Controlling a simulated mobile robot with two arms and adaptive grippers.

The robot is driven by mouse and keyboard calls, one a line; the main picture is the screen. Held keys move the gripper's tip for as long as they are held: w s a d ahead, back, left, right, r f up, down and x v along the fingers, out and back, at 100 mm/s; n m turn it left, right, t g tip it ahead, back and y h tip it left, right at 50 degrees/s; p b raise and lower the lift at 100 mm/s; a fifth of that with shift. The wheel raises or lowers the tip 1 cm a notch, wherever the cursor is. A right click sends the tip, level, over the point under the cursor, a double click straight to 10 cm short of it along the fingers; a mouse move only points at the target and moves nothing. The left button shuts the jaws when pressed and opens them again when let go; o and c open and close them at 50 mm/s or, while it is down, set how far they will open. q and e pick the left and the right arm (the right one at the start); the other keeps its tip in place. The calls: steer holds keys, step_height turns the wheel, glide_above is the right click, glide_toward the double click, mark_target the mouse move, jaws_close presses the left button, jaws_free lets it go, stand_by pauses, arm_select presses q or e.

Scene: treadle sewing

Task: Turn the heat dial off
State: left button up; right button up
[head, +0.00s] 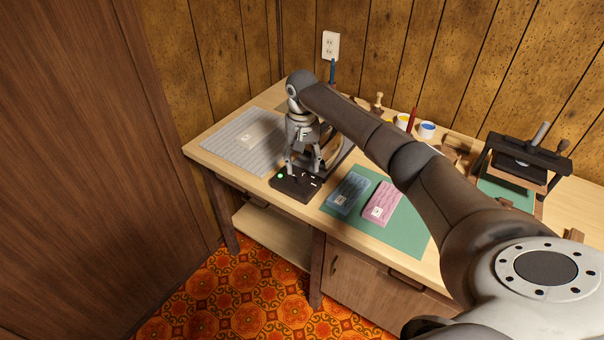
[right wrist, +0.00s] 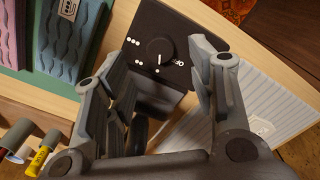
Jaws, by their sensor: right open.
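The heat dial (right wrist: 159,51) is a round black knob with a white pointer line, on a black control box (right wrist: 190,28). White dot marks and an "OFF" label sit around it; the pointer does not line up with "OFF". The box also shows in the head view (head: 291,187), with a lit green light (head: 281,176). My right gripper (head: 304,166) is above the box, fingers pointing down. In the right wrist view, its open fingers (right wrist: 166,48) lie on either side of the dial, without visible contact. My left gripper is out of view.
A grey ribbed mat (head: 240,141) lies left of the box. A green mat (head: 402,235) with blue (head: 347,192) and pink (head: 383,203) patterned blocks lies to the right. Cups (head: 427,130) and a press (head: 520,160) stand farther back and right.

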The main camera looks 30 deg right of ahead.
mark_target(302, 177)
steer(key=shift+f, duration=2.75)
steer(key=c, duration=1)
steer(key=shift+r+n+p, duration=0.15)
steer(key=shift+n+p, duration=0.45)
steer(key=shift+p, duration=0.1)
steer(key=shift+n+p, duration=0.9)
steer(key=shift+n, duration=0.2)
steer(key=n+p, duration=0.1)
steer(key=n, duration=0.2)
steer(key=shift+n+p, duration=0.5)
steer(key=shift+n, duration=1.2)
